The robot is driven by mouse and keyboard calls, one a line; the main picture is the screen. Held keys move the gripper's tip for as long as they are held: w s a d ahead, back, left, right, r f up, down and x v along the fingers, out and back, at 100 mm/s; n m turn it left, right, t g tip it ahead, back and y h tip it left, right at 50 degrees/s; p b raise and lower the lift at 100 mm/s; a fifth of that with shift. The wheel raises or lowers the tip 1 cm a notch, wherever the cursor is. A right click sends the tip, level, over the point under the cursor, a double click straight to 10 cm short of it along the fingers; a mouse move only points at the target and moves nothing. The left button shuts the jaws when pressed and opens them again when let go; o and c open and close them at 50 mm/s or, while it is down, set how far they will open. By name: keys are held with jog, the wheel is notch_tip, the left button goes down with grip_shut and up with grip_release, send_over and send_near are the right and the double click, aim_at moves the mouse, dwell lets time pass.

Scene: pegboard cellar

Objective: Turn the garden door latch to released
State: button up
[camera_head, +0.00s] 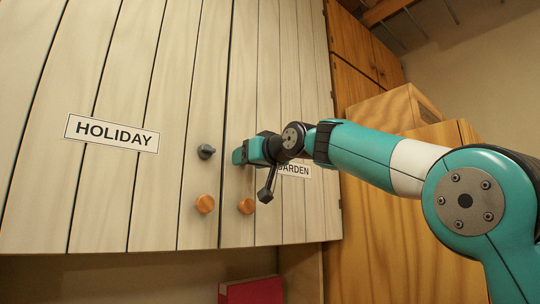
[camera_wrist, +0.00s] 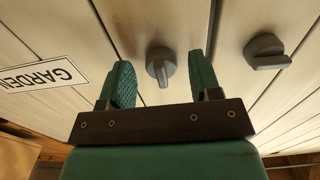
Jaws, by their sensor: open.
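My gripper (camera_head: 240,154) is at the pale wooden garden door (camera_head: 268,100), close to its left edge. In the wrist view my gripper (camera_wrist: 160,70) is open, with one green finger on each side of the grey garden latch (camera_wrist: 160,62). The latch is a round base with a raised handle, and it shows between the fingertips without clear contact. The handle points toward the bottom of the wrist view, slightly tilted. In the head view my gripper hides this latch. The GARDEN label (camera_head: 294,170) is partly covered by my arm; it also shows upside down in the wrist view (camera_wrist: 40,76).
The holiday door (camera_head: 100,190) with its HOLIDAY label (camera_head: 112,133) and grey latch (camera_head: 206,152) is close on the left. Orange knobs (camera_head: 205,204) (camera_head: 247,206) sit below. A red object (camera_head: 252,291) stands under the cabinet. Wooden cabinets (camera_head: 385,220) stand right.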

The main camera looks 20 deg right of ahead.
jog(key=b+v, duration=0.6)
jog(key=v, duration=1)
jog(key=shift+s, duration=0.3)
jog(key=s+a+f+g, duration=0.1)
jog(key=a+f+g, duration=0.3)
jog(key=f, duration=0.9)
jog(key=a+f+g, duration=0.3)
jog(key=f+g, duration=0.1)
jog(key=f, duration=0.8)
jog(key=s+a+f+n+g, duration=0.1)
jog(key=s+f+g, duration=0.1)
jog(key=s+f, duration=0.3)
jog(key=s+a+f+n+g, duration=0.1)
jog(key=s+f, duration=0.4)
jog(key=f, duration=0.7)
jog(key=shift+s+a+g, duration=0.4)
jog(key=shift+a+g, duration=0.25)
jog(key=shift+g, duration=0.45)
jog(key=s+f+g, duration=0.1)
jog(key=s+f, duration=0.2)
jog(key=s+f+g+h, duration=0.1)
jog(key=s+f, duration=0.2)
jog(key=s, duration=0.1)
jog(key=s+f+n+g, duration=0.1)
jog(key=s+f+g, duration=0.1)
jog(key=s+f, duration=0.2)
jog(key=shift+s+d, duration=0.25)
jog(key=shift+d, duration=0.05)
jog(key=shift+c, duration=0.3)
